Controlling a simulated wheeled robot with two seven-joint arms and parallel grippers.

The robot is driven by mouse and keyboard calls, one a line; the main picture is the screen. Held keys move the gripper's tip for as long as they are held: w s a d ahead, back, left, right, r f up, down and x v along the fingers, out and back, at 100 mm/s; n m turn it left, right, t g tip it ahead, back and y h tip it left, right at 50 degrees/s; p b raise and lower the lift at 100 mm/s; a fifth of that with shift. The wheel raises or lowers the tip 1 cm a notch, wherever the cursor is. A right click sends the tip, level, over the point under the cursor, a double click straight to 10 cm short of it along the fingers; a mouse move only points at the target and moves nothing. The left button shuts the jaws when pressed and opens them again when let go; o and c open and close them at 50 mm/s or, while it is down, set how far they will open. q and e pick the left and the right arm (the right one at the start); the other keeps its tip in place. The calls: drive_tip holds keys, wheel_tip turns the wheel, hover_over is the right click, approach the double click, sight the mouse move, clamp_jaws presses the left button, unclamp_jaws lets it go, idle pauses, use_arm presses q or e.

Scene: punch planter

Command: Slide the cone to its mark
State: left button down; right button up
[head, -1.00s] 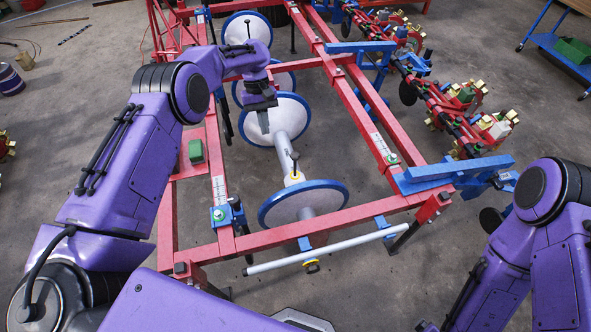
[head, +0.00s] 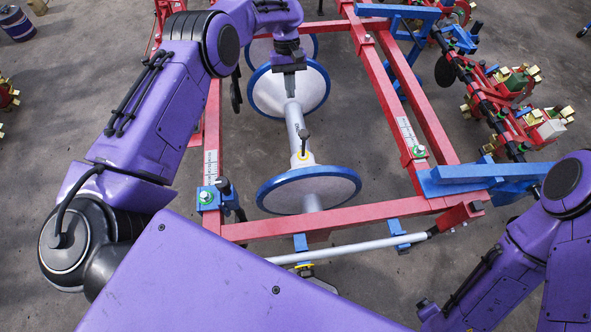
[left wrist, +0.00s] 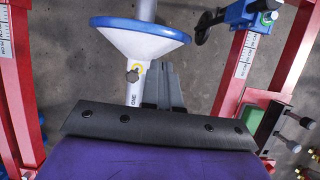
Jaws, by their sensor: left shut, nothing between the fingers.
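The near cone (head: 308,188) is white with a blue rim and sits on a grey shaft (head: 292,115). Its hub has a yellow ring and a dark knob (head: 303,140). A second cone (head: 278,98) sits farther along the shaft. My left gripper (head: 290,82) is shut and empty, pointing down at the shaft in front of the second cone. In the left wrist view, the near cone (left wrist: 140,42) is at the top, and the shut fingers (left wrist: 166,85) are close beside the shaft and knob. Whether they touch is not clear. My right gripper does not show.
A red frame (head: 300,226) surrounds the shaft. Its side rails carry scale strips (head: 210,164) and green-capped blocks (head: 418,152). A grey bar (head: 345,249) crosses the near end. Planter parts (head: 510,95) stand at the right.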

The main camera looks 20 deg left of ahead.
use_arm(q)
drive_tip(key=b, duration=2.2)
approach(295, 174)
drive_tip(key=w+a+r, duration=0.3)
drive_tip(key=w, duration=0.2)
drive_tip(key=s+d+f+p, duration=0.1)
drive_tip(key=s+f, duration=0.1)
drive_tip(key=s+d+f+p, duration=0.1)
drive_tip(key=s+f, duration=0.1)
drive_tip(key=f, duration=0.1)
drive_tip(key=s+d+f+p, duration=0.1)
drive_tip(key=s+d+f, duration=0.1)
drive_tip(key=f, duration=0.1)
drive_tip(key=shift+s+f, duration=0.15)
drive_tip(key=shift+f, duration=0.05)
drive_tip(key=shift+s, duration=0.2)
drive_tip(key=shift+f, duration=0.15)
drive_tip(key=shift+d, duration=0.1)
